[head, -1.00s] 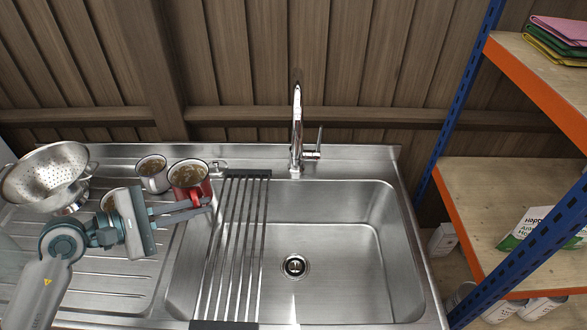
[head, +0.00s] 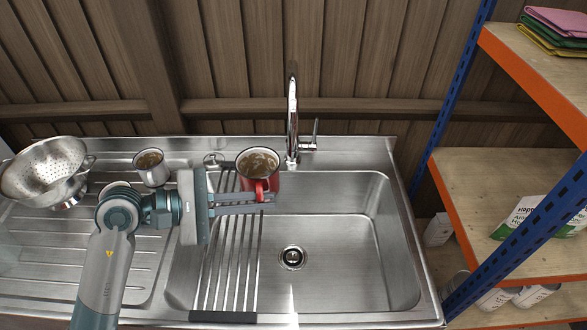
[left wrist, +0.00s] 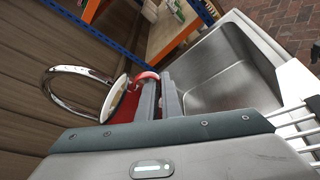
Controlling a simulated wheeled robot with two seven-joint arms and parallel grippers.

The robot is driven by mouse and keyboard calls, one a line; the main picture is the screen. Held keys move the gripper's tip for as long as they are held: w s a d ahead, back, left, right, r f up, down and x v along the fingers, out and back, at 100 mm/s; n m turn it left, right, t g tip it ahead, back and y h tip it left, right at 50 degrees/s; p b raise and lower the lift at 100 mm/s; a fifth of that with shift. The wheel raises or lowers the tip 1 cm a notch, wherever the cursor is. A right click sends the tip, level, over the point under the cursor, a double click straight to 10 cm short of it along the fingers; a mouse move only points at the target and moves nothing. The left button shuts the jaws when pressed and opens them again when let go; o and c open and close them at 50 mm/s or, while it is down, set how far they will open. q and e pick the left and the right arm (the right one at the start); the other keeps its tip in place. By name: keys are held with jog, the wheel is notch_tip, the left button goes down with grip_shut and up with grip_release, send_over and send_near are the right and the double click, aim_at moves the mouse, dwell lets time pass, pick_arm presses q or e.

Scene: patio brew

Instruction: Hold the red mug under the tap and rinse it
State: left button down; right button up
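The red mug (head: 272,184) has a pale inside with brown residue and hangs upright over the left back edge of the sink basin. My left gripper (head: 268,198) is shut on its handle; the red handle also shows between the fingers in the left wrist view (left wrist: 146,77). The chrome tap (head: 292,115) stands just behind and right of the mug, with its lever (head: 314,135) on its right side. I see no water running. The sink basin (head: 340,225) is empty. My right gripper is in no view.
A white mug (head: 151,172) with brown residue and a steel colander (head: 45,175) stand on the drainboard. A roll-up rack (head: 226,255) lies over the basin's left side. Shelves with a blue post (head: 457,110) stand at the right.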

pick_arm(q)
jog(key=shift+s+d+r, duration=0.2)
jog(key=shift+d+r, duration=0.05)
jog(key=shift+d, duration=0.25)
jog(key=shift+f, duration=0.1)
jog(key=shift+f, duration=2.95)
